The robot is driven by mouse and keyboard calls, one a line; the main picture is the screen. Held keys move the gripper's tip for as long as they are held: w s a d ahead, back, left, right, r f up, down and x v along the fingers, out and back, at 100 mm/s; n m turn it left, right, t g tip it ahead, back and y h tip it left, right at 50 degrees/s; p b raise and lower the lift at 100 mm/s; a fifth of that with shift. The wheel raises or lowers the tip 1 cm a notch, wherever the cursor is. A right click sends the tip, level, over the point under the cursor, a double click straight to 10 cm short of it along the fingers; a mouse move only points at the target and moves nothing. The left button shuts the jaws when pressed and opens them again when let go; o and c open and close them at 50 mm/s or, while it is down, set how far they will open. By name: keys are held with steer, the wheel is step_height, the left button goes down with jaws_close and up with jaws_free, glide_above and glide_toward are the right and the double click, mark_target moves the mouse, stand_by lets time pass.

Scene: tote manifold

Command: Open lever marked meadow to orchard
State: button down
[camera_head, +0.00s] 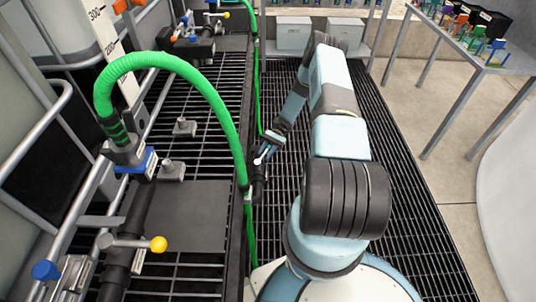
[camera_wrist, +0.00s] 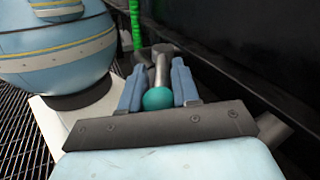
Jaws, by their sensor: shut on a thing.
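My gripper (camera_wrist: 159,78) is shut on the teal ball knob (camera_wrist: 158,98) of a lever, with one blue finger on each side. The lever's metal shaft (camera_wrist: 161,70) runs from the knob away to a grey valve body behind the fingers. In the head view my gripper (camera_head: 268,149) is low beside the dark grating's edge, at a black pipe fitting (camera_head: 257,188). The knob is hidden there by the fingers. I cannot read any marking for meadow or orchard.
A green hose (camera_head: 190,72) arches over the left grating. A dark wall (camera_wrist: 250,60) stands close right of the gripper. A table (camera_head: 495,48) with coloured items is at upper right.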

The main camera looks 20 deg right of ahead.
steer(key=shift+w+a+f+n+g+h, duration=0.15)
steer(key=shift+a+n+g+h, duration=0.15)
steer(key=shift+g+h, duration=0.15)
steer(key=shift+a, duration=0.1)
steer(key=c, duration=1.1)
jaws_free()
steer(key=v, duration=1.4)
steer(key=shift+c, duration=0.5)
